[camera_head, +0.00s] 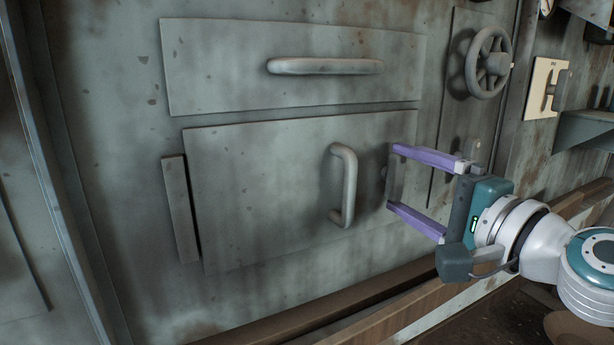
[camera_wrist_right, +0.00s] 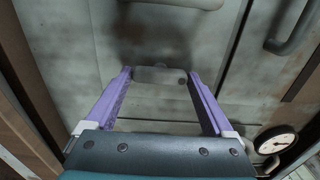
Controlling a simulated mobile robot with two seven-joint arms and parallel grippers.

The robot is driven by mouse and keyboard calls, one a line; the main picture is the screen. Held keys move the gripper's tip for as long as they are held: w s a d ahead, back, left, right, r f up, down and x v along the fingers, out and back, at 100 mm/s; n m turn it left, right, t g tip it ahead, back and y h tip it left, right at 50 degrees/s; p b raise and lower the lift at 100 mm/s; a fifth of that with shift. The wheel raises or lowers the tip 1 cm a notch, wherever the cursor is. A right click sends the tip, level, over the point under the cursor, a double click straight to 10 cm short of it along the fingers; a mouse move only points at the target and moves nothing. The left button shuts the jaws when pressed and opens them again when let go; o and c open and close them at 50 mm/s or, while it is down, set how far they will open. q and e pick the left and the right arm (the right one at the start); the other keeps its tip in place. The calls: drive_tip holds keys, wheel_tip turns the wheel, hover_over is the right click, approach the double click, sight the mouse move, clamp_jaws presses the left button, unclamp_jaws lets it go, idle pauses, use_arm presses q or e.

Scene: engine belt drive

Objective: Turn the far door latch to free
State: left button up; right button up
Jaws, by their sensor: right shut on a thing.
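A door panel (camera_head: 265,195) with a vertical bar handle (camera_head: 344,185) is set in the grey metal wall. A small grey latch plate (camera_head: 391,180) is at the door's right edge. My right gripper (camera_head: 393,179) reaches in from the right, its two purple fingers one above the other at the latch. In the right wrist view the latch (camera_wrist_right: 158,75) lies between the fingertips (camera_wrist_right: 159,73), which are shut on its ends. The latch looks upright in the head view, along the door edge. My left gripper is not in view.
A drawer front (camera_head: 220,65) with a horizontal handle (camera_head: 325,66) is above the door. A handwheel (camera_head: 488,62) is at upper right, with a pale switch plate (camera_head: 544,88) beyond it. A ledge (camera_head: 400,300) runs below. The right wrist view shows a round gauge (camera_wrist_right: 276,139).

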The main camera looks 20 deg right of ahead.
idle(0.3)
drive_tip(key=o, duration=1.1)
drive_tip(key=shift+s, duration=0.45)
drive_tip(key=s, duration=0.3)
drive_tip(key=s+b, duration=0.1)
drive_tip(key=s, duration=0.2)
drive_tip(key=s+b, duration=0.1)
drive_tip(key=s, duration=0.2)
drive_tip(key=shift+d, duration=0.4)
